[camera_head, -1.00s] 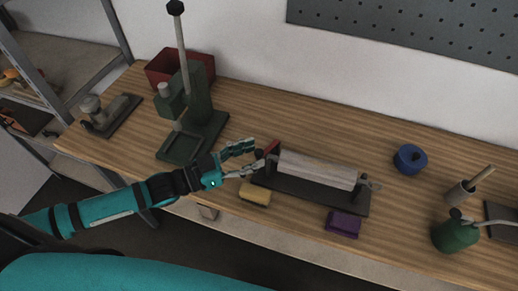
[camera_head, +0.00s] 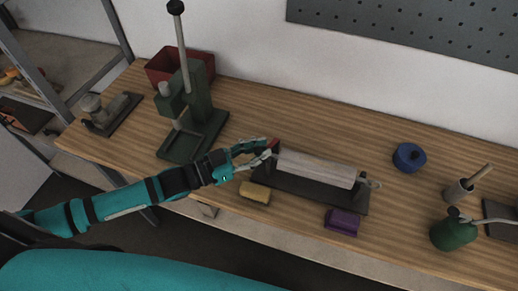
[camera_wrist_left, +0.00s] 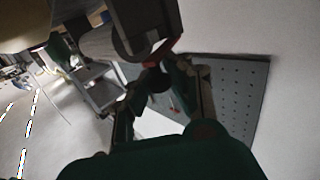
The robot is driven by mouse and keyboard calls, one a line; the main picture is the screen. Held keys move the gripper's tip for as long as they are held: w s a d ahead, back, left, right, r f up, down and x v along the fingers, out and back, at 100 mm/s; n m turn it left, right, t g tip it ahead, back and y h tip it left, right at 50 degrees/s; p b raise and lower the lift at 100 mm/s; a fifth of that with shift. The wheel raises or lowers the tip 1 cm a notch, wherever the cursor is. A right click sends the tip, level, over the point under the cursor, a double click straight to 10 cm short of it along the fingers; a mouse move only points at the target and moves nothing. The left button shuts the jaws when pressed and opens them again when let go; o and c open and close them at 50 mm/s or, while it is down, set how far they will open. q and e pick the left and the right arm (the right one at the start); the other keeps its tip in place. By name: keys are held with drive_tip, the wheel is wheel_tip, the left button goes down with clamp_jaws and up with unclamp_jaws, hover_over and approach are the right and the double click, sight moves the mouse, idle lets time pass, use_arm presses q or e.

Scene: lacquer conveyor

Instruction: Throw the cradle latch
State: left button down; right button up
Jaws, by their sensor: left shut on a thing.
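The cradle (camera_head: 308,190) is a dark base on the bench, carrying a pale grey cylinder (camera_head: 316,169). The red latch (camera_head: 275,145) stands at the cradle's left end, partly hidden by my fingers. My left gripper (camera_head: 267,153) reaches in from the left and is shut at the latch. In the left wrist view, the fingers of my left gripper (camera_wrist_left: 160,78) close around a dark round knob (camera_wrist_left: 158,81), next to the red latch arm (camera_wrist_left: 164,48). The end of the pale cylinder also shows there. My right gripper is out of view.
A yellow block (camera_head: 254,194) and a purple block (camera_head: 342,222) lie in front of the cradle. A green press (camera_head: 196,115) and red bin (camera_head: 163,62) stand left. A blue disc (camera_head: 409,157) and green can (camera_head: 453,235) are right. Bench behind the cradle is clear.

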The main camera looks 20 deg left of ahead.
use_arm(q)
drive_tip(key=shift+w+d+f, duration=0.2)
drive_tip(key=shift+f, duration=0.05)
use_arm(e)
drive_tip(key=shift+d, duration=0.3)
